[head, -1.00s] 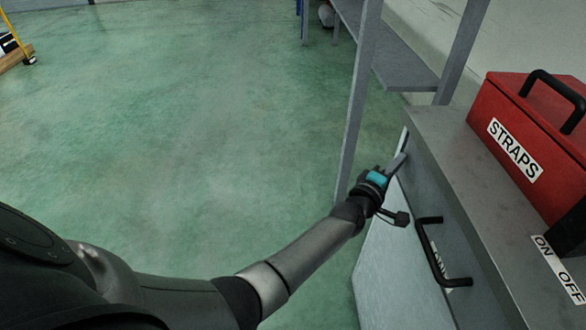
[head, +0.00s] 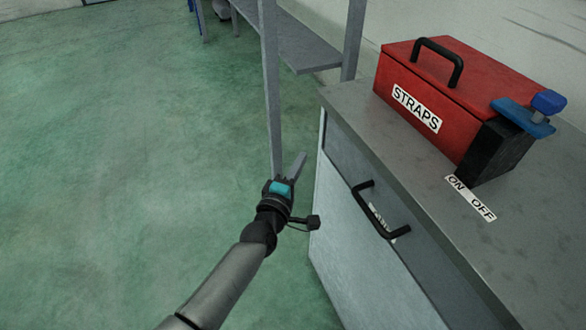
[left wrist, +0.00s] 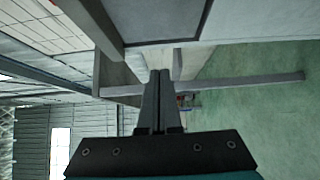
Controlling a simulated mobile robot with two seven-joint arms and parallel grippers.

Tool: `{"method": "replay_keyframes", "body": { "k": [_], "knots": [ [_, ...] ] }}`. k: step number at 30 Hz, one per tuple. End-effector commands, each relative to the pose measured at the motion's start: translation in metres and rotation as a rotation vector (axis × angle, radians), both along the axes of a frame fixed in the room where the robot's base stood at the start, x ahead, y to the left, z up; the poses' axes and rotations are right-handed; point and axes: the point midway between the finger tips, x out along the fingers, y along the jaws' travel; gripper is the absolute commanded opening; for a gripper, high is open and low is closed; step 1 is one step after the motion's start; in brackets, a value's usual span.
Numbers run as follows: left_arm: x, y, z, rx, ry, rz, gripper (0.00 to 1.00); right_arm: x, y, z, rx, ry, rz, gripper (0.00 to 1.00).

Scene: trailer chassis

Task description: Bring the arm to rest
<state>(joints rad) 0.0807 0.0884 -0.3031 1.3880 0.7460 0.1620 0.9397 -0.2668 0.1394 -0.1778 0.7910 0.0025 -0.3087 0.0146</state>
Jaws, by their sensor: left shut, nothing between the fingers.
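My left arm comes in from the bottom of the head view. My left gripper (head: 295,168) is beside the left end of the grey cabinet (head: 335,190), in front of a shelf post. In the left wrist view its two fingers (left wrist: 159,75) lie together, shut with nothing held. I cannot tell from the head view whether the gripper touches the cabinet. My right gripper is in neither view.
A red STRAPS box (head: 435,95) stands on the cabinet top, with a blue object (head: 528,114) at its right end. An ON OFF label (head: 470,198) lies in front. The drawer has a black handle (head: 380,213). Grey shelving (head: 300,45) stands behind. Green floor at left is open.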

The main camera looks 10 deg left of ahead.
Motion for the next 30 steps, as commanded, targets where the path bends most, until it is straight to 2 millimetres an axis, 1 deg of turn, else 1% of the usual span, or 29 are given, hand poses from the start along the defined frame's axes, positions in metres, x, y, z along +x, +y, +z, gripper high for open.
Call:
{"method": "replay_keyframes", "body": {
  "k": [3,9,17,19,20,23,24,26,27,29,30],
  "knots": [
    [-0.015,0.004,0.001,0.001,0.001,0.000,0.00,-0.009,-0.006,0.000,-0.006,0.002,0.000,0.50],
    [-0.031,0.006,0.000,0.000,0.001,0.000,0.00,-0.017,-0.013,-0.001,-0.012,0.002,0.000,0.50],
    [-0.034,0.007,-0.001,0.002,0.001,0.001,0.00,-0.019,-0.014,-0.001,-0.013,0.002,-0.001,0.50],
    [-0.036,0.008,-0.008,0.027,0.014,-0.001,0.00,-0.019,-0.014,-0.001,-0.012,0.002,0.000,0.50],
    [-0.038,0.009,-0.015,0.050,0.027,-0.003,0.00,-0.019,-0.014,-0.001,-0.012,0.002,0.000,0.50],
    [-0.050,0.015,-0.055,0.190,0.099,-0.019,0.00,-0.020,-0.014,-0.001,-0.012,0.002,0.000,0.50],
    [-0.059,0.018,-0.078,0.270,0.140,-0.033,0.00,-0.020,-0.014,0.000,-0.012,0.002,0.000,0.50],
    [-0.077,0.026,-0.117,0.409,0.213,-0.065,0.00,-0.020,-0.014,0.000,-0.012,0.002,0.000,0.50],
    [-0.091,0.032,-0.144,0.507,0.264,-0.095,0.00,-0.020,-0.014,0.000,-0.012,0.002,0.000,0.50],
    [-0.116,0.041,-0.183,0.649,0.340,-0.149,0.00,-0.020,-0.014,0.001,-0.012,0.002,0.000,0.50],
    [-0.134,0.048,-0.207,0.739,0.389,-0.190,0.00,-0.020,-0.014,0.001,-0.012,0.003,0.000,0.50]
  ]
}}
